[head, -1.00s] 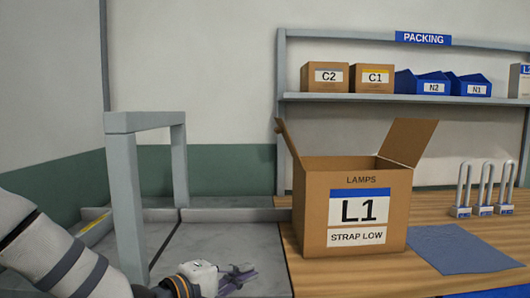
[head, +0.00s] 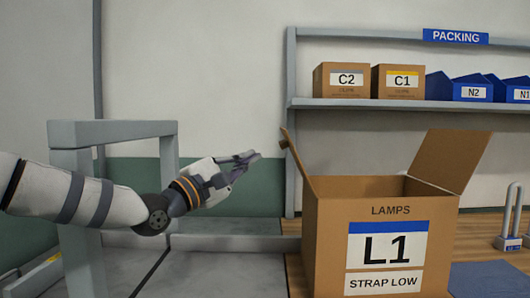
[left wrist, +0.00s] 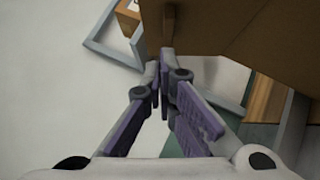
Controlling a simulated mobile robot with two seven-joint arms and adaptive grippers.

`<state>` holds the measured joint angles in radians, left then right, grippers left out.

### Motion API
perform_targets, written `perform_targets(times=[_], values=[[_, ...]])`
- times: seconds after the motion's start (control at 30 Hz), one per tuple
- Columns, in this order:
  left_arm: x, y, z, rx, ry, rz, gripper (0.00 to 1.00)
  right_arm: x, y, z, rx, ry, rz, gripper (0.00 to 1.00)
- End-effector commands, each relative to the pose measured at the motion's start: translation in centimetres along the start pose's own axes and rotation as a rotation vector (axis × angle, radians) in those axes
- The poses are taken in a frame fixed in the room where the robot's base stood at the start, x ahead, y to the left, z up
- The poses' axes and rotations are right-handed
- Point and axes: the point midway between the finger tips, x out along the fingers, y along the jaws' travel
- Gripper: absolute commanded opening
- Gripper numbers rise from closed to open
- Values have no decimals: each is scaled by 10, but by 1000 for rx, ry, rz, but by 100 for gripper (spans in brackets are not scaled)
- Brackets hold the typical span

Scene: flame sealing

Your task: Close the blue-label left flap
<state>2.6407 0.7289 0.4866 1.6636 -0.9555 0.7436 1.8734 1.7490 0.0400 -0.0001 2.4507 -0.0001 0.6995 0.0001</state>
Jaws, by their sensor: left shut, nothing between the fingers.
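The cardboard box (head: 330,240) marked LAMPS, with a blue-topped L1 label (head: 388,245), stands on the wooden bench. Its left flap (head: 297,160) stands up and leans slightly outward to the left. Its right flap (head: 450,160) is open and leans outward to the right. My left gripper (head: 252,157) is shut and empty, just left of the left flap's top edge, with a small gap in the head view. In the left wrist view, my left gripper (left wrist: 162,70) points at brown cardboard (left wrist: 240,35); contact cannot be told. My right gripper is not in view.
A grey frame (head: 110,132) stands at the left, near my left arm. A shelf (head: 400,104) behind holds cartons (head: 345,80) and blue bins (head: 465,88).

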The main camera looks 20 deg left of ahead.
Motion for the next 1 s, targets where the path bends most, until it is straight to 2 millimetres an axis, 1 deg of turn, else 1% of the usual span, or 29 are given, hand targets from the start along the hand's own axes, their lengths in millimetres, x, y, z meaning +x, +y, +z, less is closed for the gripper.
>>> perform_targets(times=[0.03,0.1,0.2,0.33,0.47,0.8,1.0], values=[[11,-6,-2,1,1,-6,0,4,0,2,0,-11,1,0],[24,-6,-2,1,1,-7,0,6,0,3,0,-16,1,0],[39,-5,-2,1,1,-5,0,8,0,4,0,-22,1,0],[52,-3,-1,-1,0,-4,0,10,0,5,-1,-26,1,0],[55,-2,0,-1,0,-2,0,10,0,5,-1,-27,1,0],[56,-1,0,-1,0,-1,0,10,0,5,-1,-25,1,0],[59,2,4,-1,0,-1,0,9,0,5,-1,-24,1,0]])
